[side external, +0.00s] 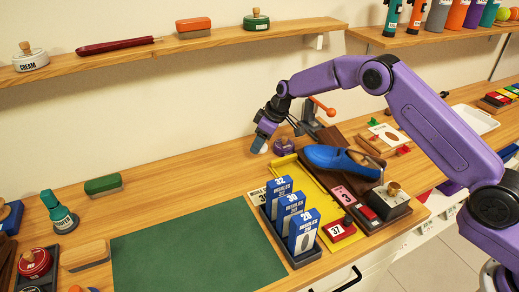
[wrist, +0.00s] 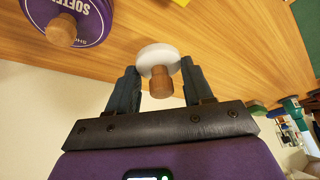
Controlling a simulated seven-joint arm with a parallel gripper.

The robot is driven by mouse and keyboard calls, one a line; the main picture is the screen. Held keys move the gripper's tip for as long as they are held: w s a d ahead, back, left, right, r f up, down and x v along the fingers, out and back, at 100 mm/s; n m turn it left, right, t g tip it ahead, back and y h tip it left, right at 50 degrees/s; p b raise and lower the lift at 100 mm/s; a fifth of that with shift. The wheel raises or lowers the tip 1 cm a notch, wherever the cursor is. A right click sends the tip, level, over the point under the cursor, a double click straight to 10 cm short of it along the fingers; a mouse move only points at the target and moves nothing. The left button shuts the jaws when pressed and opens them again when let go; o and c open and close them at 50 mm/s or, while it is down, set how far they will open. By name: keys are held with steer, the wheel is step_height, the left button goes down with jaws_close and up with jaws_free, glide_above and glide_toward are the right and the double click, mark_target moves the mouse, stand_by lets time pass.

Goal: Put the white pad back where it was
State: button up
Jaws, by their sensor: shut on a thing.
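The white pad (wrist: 157,54) is a round white disc with a short wooden knob. In the wrist view my gripper (wrist: 160,76) has its two dark fingers on either side of it, shut on it at the knob end. In the side view my gripper (side external: 264,136) is low over the back of the wooden bench, and a bit of the white pad (side external: 262,150) shows under the fingers. Whether the pad touches the wood I cannot tell.
A purple tin with a wooden knob (wrist: 80,22) is close beside the pad; it also shows in the side view (side external: 284,147). The yellow tray (side external: 305,181), a blue shoe (side external: 342,160) and an orange-handled tool (side external: 322,107) stand to the right. Bare wood lies left of my gripper.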

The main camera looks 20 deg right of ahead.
steer(key=shift+w+a+f, duration=0.1)
steer(key=shift+w+f, duration=0.05)
steer(key=shift+f, duration=1.55)
steer(key=shift+f, duration=0.1)
steer(key=o, duration=1)
steer(key=v, duration=1.2)
